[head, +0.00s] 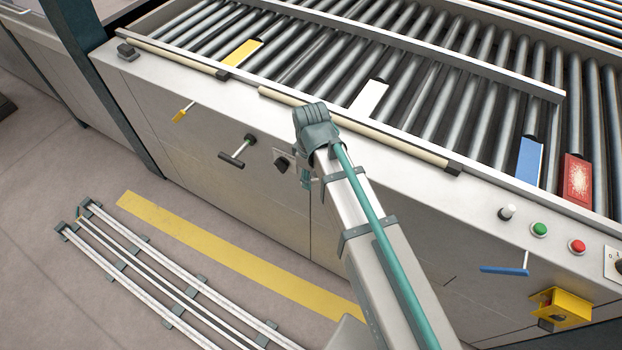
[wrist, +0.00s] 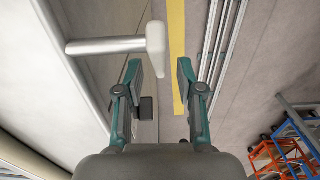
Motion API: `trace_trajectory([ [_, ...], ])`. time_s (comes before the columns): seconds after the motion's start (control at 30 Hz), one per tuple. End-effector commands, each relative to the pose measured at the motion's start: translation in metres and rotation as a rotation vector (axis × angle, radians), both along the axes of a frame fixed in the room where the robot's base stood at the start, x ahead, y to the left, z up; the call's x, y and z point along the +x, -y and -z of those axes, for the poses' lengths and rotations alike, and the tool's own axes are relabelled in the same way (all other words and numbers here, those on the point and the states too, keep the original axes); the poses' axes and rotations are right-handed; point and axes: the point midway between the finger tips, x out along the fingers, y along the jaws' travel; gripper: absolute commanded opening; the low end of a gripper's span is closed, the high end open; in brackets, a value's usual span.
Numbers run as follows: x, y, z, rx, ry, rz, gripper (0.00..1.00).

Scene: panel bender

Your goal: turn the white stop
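A white plate (head: 370,97) stands on the rollers behind the front rail, just beyond my arm. In the wrist view, a T-shaped handle with a pale, whitish crossbar (wrist: 155,48) on a grey shaft (wrist: 105,46) sticks out from the machine's front panel. My gripper (wrist: 160,80) is open and empty. The crossbar is ahead of the fingers and near the left one in the picture; it is not between them. In the head view my arm hides this handle and most of my gripper; only bits of teal finger (head: 305,181) show.
Yellow (head: 182,113), black (head: 236,152) and blue (head: 505,270) T-handles and a black knob (head: 281,165) stick out of the front panel (head: 215,195). Yellow (head: 243,52), blue (head: 529,160) and red (head: 577,180) plates stand among the rollers. Floor rails (head: 150,280) lie at left.

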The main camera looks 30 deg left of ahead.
Motion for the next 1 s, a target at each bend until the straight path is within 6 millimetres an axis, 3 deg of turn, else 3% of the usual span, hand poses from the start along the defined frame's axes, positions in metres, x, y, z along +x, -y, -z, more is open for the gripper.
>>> trace_trajectory([
  [0.23, 0.000, 0.000, 0.021, -0.001, -0.001, 0.000, 0.38],
  [0.63, 0.000, 0.000, 0.027, 0.000, 0.000, 0.000, 0.38],
  [0.67, 0.000, 0.000, 0.027, 0.000, 0.000, 0.000, 0.36],
  [0.87, 0.000, 0.000, 0.027, 0.000, 0.000, 0.000, 0.03],
  [1.0, 0.000, 0.000, 0.027, 0.000, 0.000, 0.000, 0.00],
])
